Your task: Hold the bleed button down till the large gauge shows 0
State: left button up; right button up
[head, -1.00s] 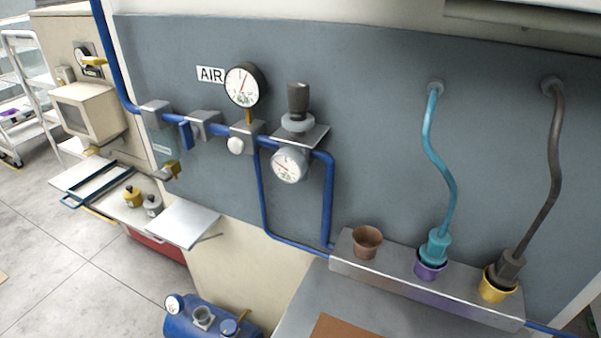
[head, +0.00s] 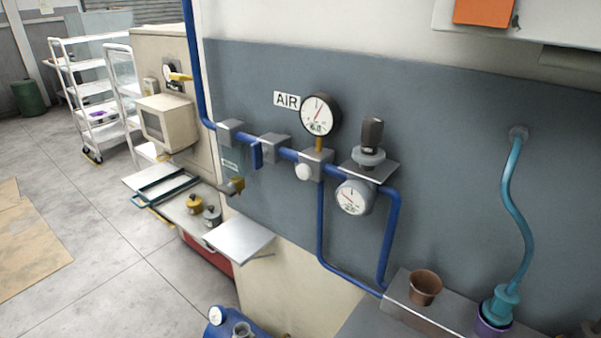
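The large gauge (head: 320,115) is a white dial in a dark case on the blue-grey wall panel, right of the AIR label (head: 287,100). Its red needle points up and slightly right, and the figures are too small to read surely. A white round button (head: 303,172), which looks like the bleed button, sits on the front of the grey block (head: 312,162) below the gauge. Nothing touches it. A smaller gauge (head: 353,197) hangs lower right under a dark regulator knob (head: 371,136). Neither of my grippers is in view.
A blue pipe (head: 321,235) runs along the panel and down. A small shelf (head: 238,235) juts out at lower left. A brown cup (head: 425,287) and a teal hose (head: 513,205) are at right. A blue tank (head: 232,325) stands at the bottom. Open floor (head: 85,275) lies left.

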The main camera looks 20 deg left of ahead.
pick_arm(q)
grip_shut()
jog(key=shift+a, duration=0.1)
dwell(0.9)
